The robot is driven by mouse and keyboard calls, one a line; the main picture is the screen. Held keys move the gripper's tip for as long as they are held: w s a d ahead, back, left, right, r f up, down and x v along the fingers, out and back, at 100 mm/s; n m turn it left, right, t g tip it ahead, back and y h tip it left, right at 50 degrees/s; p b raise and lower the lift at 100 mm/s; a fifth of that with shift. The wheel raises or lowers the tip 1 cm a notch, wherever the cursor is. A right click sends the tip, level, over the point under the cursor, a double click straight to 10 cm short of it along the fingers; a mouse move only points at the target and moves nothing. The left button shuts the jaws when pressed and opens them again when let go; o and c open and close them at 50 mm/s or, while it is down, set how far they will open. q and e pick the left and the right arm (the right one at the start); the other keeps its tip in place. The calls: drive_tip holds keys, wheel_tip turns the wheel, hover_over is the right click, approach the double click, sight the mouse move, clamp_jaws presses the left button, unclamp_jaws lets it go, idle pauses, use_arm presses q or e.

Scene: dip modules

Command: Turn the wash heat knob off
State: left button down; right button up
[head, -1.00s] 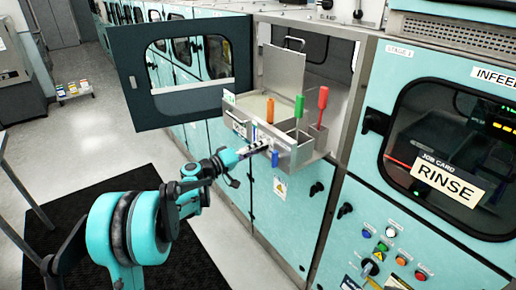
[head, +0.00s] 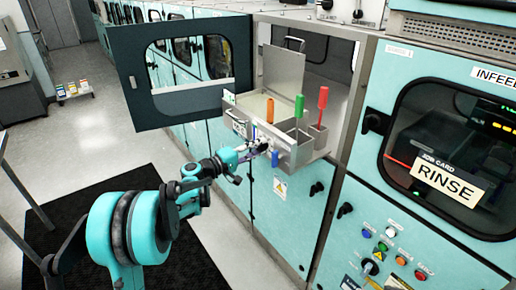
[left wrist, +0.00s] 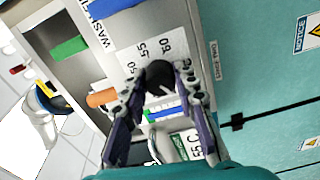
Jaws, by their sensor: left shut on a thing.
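The black wash heat knob (left wrist: 160,74) sits on the steel front panel (left wrist: 85,65) of the tank, beside a dial plate (left wrist: 148,52) with marks 50, 55 and 60. In the left wrist view my left gripper (left wrist: 160,85) has a finger on each side of the knob and is shut on it. In the head view my left gripper (head: 265,147) is at the tank's front (head: 293,158) and hides the knob. I cannot tell the knob's exact setting. My right gripper is not in view.
Orange (head: 269,109), green (head: 299,106) and red (head: 323,97) handles stand up from the tank. An open door with a window (head: 137,100) stands left of it. A control panel with coloured buttons (head: 401,260) is at the lower right.

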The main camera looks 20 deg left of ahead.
use_arm(q)
drive_tip(key=c, duration=1.2)
unclamp_jaws()
drive_tip(key=v, duration=1.2)
